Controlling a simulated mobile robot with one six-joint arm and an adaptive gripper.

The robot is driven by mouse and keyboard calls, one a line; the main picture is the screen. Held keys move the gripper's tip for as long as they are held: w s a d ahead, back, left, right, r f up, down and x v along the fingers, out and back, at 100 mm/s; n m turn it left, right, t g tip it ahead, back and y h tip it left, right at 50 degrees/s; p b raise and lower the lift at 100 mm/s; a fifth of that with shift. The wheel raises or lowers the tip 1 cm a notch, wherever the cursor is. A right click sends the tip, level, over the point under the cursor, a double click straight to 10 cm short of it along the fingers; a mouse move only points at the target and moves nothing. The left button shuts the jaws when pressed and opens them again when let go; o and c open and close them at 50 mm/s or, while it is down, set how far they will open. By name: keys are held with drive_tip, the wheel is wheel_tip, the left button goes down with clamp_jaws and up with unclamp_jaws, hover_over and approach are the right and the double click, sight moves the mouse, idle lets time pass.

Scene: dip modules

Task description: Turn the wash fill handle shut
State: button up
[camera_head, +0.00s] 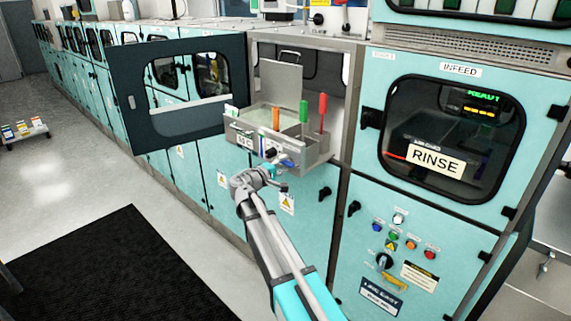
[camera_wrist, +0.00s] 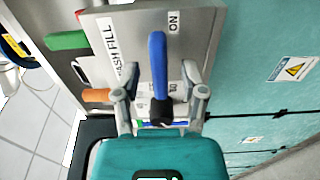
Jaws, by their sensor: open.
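The wash fill handle (camera_wrist: 157,62) is a blue lever with a dark hub on the grey front panel (camera_wrist: 203,32) of an open bath. In the wrist view its blue end points up the picture, beside the ON label (camera_wrist: 174,22). The WASH FILL label (camera_wrist: 111,50) is partly covered by my gripper. My gripper (camera_wrist: 159,95) is open, with one finger on each side of the handle's hub end; I cannot tell whether either finger touches it. In the head view my gripper (camera_head: 274,176) is just below and in front of the bath (camera_head: 308,158), and hides part of its front.
Green (camera_head: 303,110), orange (camera_head: 276,118) and red (camera_head: 322,112) upright handles stand in the bath. A dark windowed door (camera_head: 125,85) hangs open at left. The RINSE machine (camera_head: 440,220) stands at right. A black mat (camera_head: 110,265) lies on the open floor.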

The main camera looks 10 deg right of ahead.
drive_tip(key=shift+w+d, duration=0.4)
drive_tip(key=shift+d, duration=0.15)
clamp_jaws()
